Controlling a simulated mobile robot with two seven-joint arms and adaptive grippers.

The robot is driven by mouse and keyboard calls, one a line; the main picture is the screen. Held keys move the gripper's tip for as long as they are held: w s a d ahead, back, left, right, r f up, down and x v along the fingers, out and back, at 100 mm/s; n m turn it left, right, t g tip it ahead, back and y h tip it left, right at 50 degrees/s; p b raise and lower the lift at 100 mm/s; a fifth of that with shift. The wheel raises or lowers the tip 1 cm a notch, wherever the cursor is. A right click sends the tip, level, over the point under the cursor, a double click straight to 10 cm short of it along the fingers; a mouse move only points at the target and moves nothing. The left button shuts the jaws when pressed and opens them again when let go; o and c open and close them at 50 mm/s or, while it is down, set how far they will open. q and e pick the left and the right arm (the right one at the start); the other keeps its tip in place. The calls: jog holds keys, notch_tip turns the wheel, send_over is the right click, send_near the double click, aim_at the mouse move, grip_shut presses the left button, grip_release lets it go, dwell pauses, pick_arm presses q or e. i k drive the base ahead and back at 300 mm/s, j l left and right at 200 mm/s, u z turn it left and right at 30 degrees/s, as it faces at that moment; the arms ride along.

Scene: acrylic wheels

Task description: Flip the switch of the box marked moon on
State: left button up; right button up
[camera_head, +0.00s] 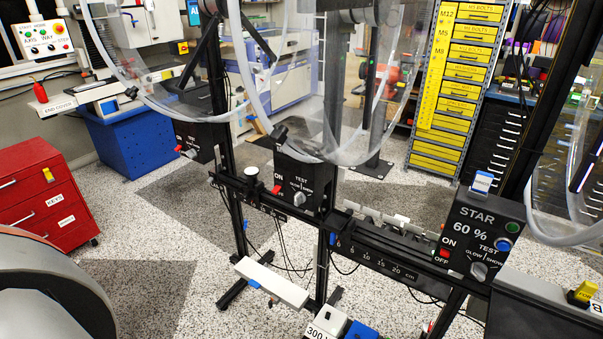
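No box with a readable moon label is in view. Neither of my grippers is in view.
Clear acrylic wheels (340,150) hang over the boxes. A black rail with a centimetre scale (375,263) links the stands. A red drawer cabinet (45,195) stands left, yellow drawers (459,75) behind. Speckled floor (160,260) is open at lower left.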

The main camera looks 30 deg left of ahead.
aim_at(276, 188)
jog(key=j+z, duration=0.15)
jog(key=z, duration=0.4)
jog(key=k+j+z, duration=0.2)
jog(key=j+z, duration=0.15)
jog(key=j, duration=0.25)
jog(key=k+j+z, duration=0.2)
jog(key=k+j, duration=0.2)
jog(key=j, duration=0.2)
jog(key=k+j, duration=0.15)
jog(key=j, duration=0.2)
jog(key=k+j+z, duration=0.1)
jog(key=j, duration=0.3)
jog(key=k, duration=0.1)
